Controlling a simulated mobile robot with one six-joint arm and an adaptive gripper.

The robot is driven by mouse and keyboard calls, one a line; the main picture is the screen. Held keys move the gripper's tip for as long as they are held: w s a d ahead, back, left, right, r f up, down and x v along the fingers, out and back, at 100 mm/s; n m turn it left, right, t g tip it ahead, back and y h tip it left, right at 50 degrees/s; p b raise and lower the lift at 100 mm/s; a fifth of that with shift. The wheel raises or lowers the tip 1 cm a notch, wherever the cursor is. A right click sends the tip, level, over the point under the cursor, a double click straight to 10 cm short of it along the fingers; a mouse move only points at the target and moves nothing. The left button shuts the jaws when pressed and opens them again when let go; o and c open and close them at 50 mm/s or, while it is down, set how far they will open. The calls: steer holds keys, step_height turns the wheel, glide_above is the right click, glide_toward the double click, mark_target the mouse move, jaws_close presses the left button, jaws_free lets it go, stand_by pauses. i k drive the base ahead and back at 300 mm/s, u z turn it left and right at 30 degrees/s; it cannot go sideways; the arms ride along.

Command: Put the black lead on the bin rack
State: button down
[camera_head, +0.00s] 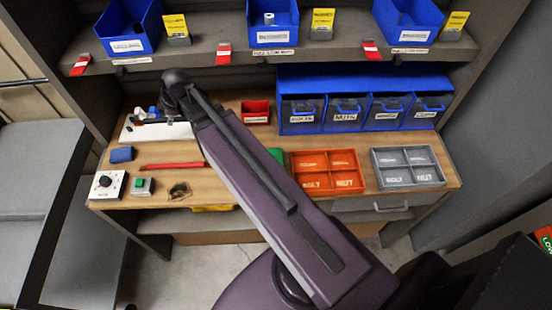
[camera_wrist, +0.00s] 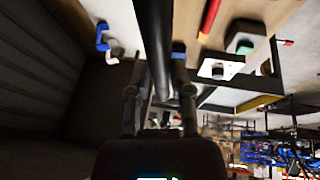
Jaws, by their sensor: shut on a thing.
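My gripper (camera_wrist: 160,105) shows in the wrist view with its two dark fingers. It is shut on a long dark thing, which I take for the black lead (camera_wrist: 155,40); it runs up between the fingers, and its outline is hard to separate from them. The blue bin rack (camera_head: 365,83) stands at the back right of the bench, with a row of labelled bins and a bare top.
The bench (camera_head: 235,185) holds a red-handled tool (camera_head: 171,166), a small dark thing (camera_head: 180,190), a knob box (camera_head: 105,186), an orange tray (camera_head: 325,174) and a grey tray (camera_head: 407,167). A shelf with blue bins (camera_head: 272,25) hangs above the rack. My arm crosses the middle.

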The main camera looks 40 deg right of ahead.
mark_target(179, 151)
steer(key=u, duration=0.05)
steer(key=k, duration=1.3)
steer(key=u, duration=0.35)
steer(key=i, duration=0.85)
steer(key=z, duration=0.4)
